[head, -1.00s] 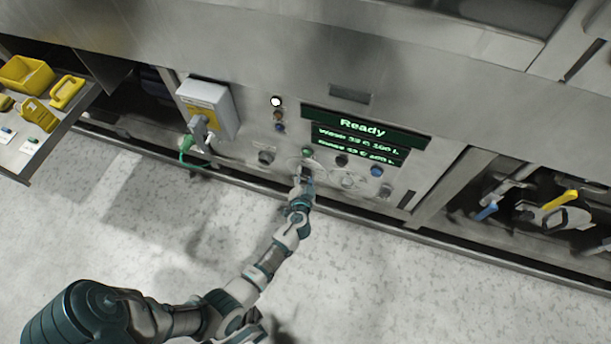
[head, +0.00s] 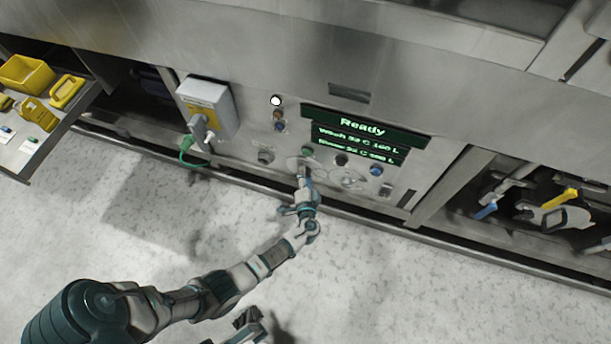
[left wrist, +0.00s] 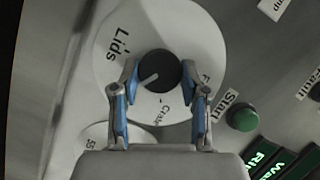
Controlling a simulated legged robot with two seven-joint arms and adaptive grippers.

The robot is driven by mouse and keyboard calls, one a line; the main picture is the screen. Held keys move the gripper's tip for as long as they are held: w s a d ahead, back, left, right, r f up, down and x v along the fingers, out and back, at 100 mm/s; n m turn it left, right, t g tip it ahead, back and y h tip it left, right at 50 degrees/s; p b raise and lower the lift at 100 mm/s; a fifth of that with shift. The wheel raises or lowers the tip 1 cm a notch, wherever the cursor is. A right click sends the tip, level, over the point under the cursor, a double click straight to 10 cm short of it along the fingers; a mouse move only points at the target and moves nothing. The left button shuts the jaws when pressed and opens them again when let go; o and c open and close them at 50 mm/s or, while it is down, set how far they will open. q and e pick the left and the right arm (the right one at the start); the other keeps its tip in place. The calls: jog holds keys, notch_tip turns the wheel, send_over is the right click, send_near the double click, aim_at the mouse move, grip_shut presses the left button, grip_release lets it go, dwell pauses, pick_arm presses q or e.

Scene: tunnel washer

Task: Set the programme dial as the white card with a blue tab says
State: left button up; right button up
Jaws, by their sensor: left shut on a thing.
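The programme dial has a dark round knob (left wrist: 158,72) with a pale pointer line, on a white disc (left wrist: 185,30) lettered "Lids", "Cra…" and a word starting with F, partly hidden. In the left wrist view the pointer slants lower left, between "Lids" and "Cra…". My left gripper (left wrist: 158,85) is shut on the knob, one blue-padded finger on each side. In the head view the left gripper (head: 304,175) reaches the panel below the display. A white card with a blue tab (head: 6,130) lies on the left shelf, its writing too small to read.
A display (head: 365,130) reads "Ready" above wash and rinse lines. A green Start button (left wrist: 243,117) sits beside the dial. A grey box (head: 208,105) with a green cable is to the left. Tools hang in the right bay (head: 540,208). The floor is clear.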

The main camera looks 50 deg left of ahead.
pick_arm(q)
jog(key=shift+d+f, duration=0.15)
jog(key=shift+d, duration=0.05)
jog(key=o, duration=0.9)
jog(key=shift+c, duration=0.2)
jog(key=shift+o, duration=1.4)
jog(key=shift+a, duration=0.1)
jog(key=v, duration=1.2)
jog(key=shift+w, duration=0.1)
